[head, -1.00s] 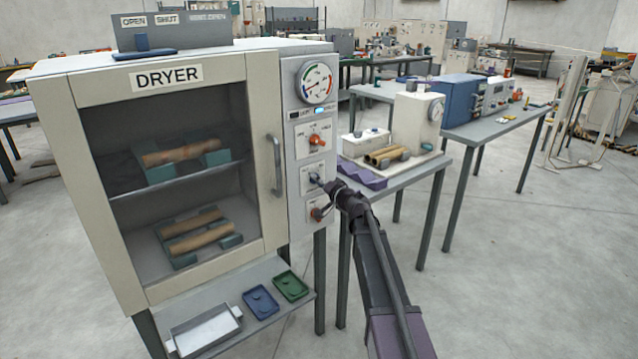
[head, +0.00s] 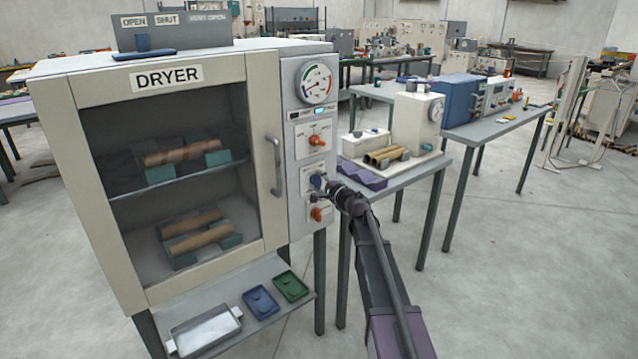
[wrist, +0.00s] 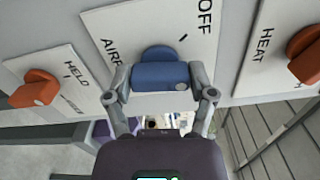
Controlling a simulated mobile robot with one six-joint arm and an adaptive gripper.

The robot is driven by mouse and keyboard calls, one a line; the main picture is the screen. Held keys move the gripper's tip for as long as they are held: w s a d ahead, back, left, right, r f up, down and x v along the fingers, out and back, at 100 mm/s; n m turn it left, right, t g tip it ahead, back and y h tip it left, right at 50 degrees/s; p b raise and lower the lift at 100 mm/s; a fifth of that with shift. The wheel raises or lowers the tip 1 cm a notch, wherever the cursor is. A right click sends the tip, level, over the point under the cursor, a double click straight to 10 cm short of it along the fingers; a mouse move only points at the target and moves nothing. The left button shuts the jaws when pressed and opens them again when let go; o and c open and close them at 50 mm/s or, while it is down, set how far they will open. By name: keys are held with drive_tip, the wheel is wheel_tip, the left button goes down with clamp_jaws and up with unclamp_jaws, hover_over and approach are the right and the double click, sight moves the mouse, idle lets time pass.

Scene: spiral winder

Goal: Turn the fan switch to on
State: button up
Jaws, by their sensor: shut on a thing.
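The fan switch is a blue knob (wrist: 158,74) on a white plate (wrist: 118,22) of the dryer's side panel. In the wrist view the plate reads "OFF" on the right and a partly hidden word starting "AIR" on the left. My gripper (wrist: 161,80) has one finger on each side of the knob and is shut on it. In the head view my gripper (head: 323,184) is at the panel, partly covering the blue knob (head: 316,181). Which mark the knob points to is not clear.
An orange knob (head: 316,140) sits above the blue one and another orange knob (head: 317,214) below, both close to my gripper. The dryer door handle (head: 276,165) is to the left. A table with a cream machine (head: 413,125) stands to the right.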

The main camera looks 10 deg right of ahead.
drive_tip(key=m, duration=0.6)
drive_tip(key=shift+w+m, duration=0.1)
drive_tip(key=shift+m, duration=0.2)
idle(0.4)
drive_tip(key=o, duration=1.1)
drive_tip(key=shift+c, duration=0.2)
drive_tip(key=shift+s+d, duration=0.1)
drive_tip(key=shift+s, duration=0.1)
drive_tip(key=v, duration=1.1)
drive_tip(key=shift+s, duration=0.35)
